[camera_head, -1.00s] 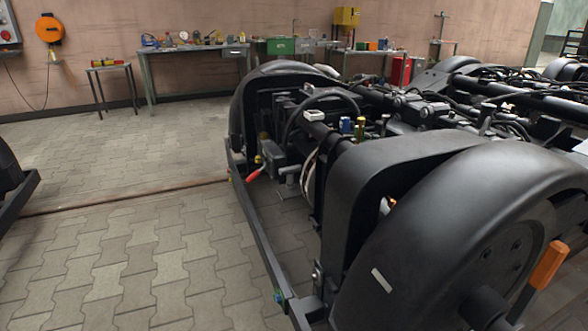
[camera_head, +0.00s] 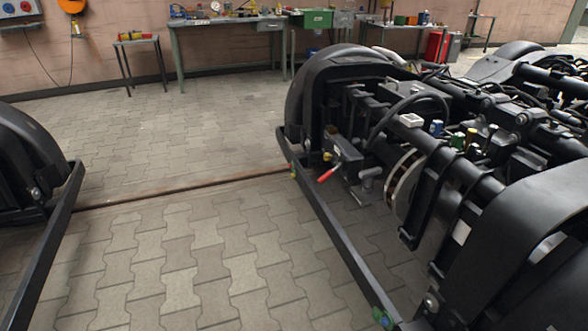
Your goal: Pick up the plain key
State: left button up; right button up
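I cannot make out a plain key in the head view. Neither of my grippers shows. The workbench (camera_head: 230,22) at the back wall carries several small tools and items, too small to tell apart. A small side table (camera_head: 138,41) to its left holds a few red and yellow items, also too small to identify.
A black tram bogie (camera_head: 430,120) fills the right side, with a red-handled lever (camera_head: 328,174) at its near-left end. Another bogie (camera_head: 25,160) stands at the left edge. The paved floor (camera_head: 190,245) between them is clear, crossed by a rusty rail (camera_head: 180,190).

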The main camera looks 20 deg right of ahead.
aim_at(369, 175)
jog(key=i+j+z, duration=0.1)
jog(key=i, duration=0.35)
jog(key=i+j+z, duration=0.1)
jog(key=i, duration=0.4)
jog(key=i+j+z, duration=0.1)
jog(key=i, duration=0.35)
jog(key=i+j+z, duration=0.1)
jog(key=i+j, duration=0.15)
jog(key=i, duration=0.2)
